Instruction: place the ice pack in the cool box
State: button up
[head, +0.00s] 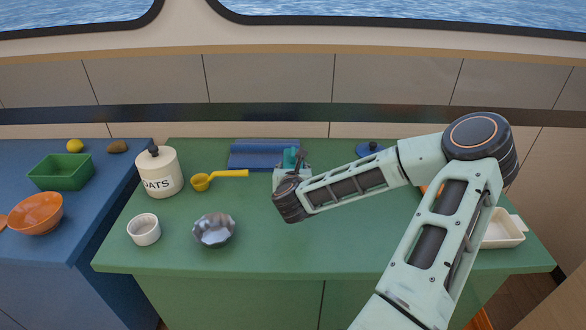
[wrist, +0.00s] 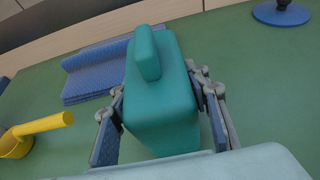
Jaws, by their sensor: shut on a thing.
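A teal block with a raised bar on top, which looks to be the ice pack (wrist: 165,105), sits between the fingers of my gripper (wrist: 160,112) in the wrist view. The fingers are shut on its two sides. In the head view my gripper (head: 291,178) is over the back middle of the green counter, and only a small teal part of the ice pack (head: 291,157) shows. I cannot tell whether the block touches the counter. No container is clearly a cool box; an open green box (head: 63,173) stands on the blue counter at the left.
On the green counter (head: 290,250) are an oats jar (head: 160,174), a yellow ladle (head: 220,178), a white cup (head: 144,229), a metal bowl (head: 214,230), a blue mat (head: 262,149) and a white tray (head: 503,231). An orange bowl (head: 38,212) is at the left. The front middle is clear.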

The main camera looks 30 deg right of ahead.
jog(key=o, duration=1.6)
jog(key=shift+f, duration=0.1)
jog(key=shift+r+p, duration=0.3)
jog(key=p+v, duration=0.1)
jog(key=v, duration=0.3)
jog(key=p+v, duration=0.2)
jog(key=v, duration=0.3)
jog(key=shift+r, duration=0.3)
jog(key=p, duration=0.4)
jog(key=shift+s+r, duration=0.2)
jog(key=shift+s, duration=0.05)
jog(key=shift+s+p, duration=0.1)
jog(key=shift+p, duration=0.6)
jog(key=p, duration=0.3)
jog(key=s+a+p, duration=0.1)
jog(key=p, duration=0.2)
jog(key=shift+s+a, duration=0.25)
jog(key=shift+s, duration=0.05)
